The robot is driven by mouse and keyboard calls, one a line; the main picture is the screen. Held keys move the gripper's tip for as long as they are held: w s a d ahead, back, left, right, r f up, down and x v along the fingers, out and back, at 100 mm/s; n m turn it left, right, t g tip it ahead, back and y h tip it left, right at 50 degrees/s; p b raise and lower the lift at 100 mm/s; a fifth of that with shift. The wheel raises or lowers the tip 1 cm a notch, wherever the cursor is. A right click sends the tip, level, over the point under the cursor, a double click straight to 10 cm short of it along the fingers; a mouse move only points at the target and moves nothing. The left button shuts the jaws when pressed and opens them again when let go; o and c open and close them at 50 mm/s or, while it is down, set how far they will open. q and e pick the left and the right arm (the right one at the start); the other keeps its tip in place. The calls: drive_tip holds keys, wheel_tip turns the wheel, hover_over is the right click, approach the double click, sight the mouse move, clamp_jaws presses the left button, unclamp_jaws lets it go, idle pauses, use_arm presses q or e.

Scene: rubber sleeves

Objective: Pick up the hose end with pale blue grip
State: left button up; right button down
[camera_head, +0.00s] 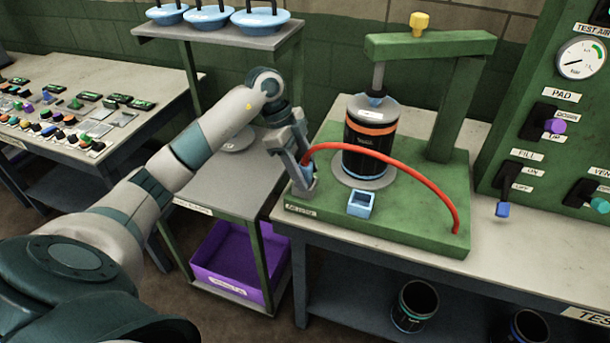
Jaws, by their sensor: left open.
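A red hose (380,158) arches in front of the black cylinder on the green test stand, its right end running down to the stand's base. Its left end carries a small pale blue grip (307,161), mostly hidden by my gripper. My left gripper (306,182) is open and points down at the stand's left edge, with its fingers right at the pale blue grip. I cannot tell whether the fingers touch it. My right gripper is not in view.
The black cylinder (368,150) with an orange band stands under the green press arm (430,44). A small blue square holder (361,203) sits in front. A control panel (555,110) is at right, a purple bin (238,262) below left.

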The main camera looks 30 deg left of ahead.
sight(310, 165)
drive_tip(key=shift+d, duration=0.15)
use_arm(q)
drive_tip(key=c, duration=1.2)
drive_tip(key=shift+o, duration=0.2)
drive_tip(key=shift+r, duration=0.1)
